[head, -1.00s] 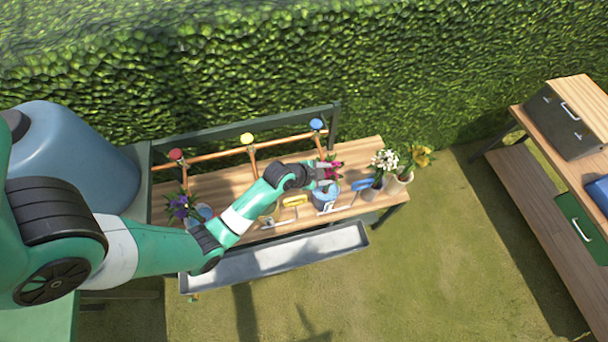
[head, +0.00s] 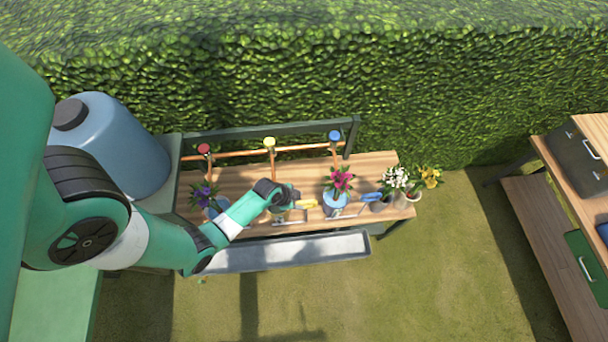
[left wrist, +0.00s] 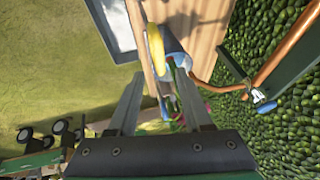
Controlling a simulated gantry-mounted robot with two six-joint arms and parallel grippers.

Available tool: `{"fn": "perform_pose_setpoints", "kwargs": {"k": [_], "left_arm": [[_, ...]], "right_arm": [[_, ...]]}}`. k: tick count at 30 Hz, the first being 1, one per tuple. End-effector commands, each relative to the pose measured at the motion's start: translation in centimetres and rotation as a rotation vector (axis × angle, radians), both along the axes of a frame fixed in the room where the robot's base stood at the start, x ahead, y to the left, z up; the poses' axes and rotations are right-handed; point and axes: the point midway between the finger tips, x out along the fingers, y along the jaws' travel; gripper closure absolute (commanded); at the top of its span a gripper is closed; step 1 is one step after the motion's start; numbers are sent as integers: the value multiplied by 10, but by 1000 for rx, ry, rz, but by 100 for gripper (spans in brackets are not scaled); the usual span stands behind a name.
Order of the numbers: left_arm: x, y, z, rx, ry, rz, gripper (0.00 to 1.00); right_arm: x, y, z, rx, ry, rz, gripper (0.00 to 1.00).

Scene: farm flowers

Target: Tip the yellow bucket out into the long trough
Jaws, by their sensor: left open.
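The yellow handle (head: 307,204) lies over the front part of the wooden bench, just right of my left gripper (head: 290,194). Its bucket is mostly hidden by my gripper and wrist, so I cannot make out its contents. The yellow handle also shows in the left wrist view (left wrist: 155,48), ahead of and between my fingers, which are open and empty. I cannot tell whether they touch anything. The long grey trough (head: 300,252) runs along the bench's front edge, below bench level; it shows at upper left in the left wrist view (left wrist: 118,25). My right gripper is not in view.
White (head: 395,178) and yellow flowers (head: 431,177) are at the bench's right end, purple ones (head: 203,195) at left. A copper pipe with taps (head: 270,143) runs behind.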

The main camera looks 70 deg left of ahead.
Motion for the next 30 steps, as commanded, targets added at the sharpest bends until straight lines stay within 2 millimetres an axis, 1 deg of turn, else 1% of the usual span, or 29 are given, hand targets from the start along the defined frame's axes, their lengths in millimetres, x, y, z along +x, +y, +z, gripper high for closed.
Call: {"fn": "perform_pose_setpoints", "kwargs": {"k": [1, 3, 6, 10, 18, 26, 27, 30], "left_arm": [[5, 1, -20, 0, -1, -1, 50], [10, 3, -29, 0, -1, 0, 50], [16, 4, -40, -2, 0, -1, 50], [20, 5, -46, -1, 0, 0, 50], [21, 6, -46, -1, -1, 1, 50], [21, 6, -46, -1, -1, 1, 97], [21, 6, -46, -1, -1, 1, 100], [21, 6, -46, -1, -1, 1, 100]], "right_arm": [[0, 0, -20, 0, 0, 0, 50], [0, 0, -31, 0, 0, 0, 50], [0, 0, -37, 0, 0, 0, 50], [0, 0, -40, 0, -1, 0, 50], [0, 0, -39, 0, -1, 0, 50], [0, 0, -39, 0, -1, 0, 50], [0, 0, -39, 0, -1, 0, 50], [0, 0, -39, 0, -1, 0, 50]]}}
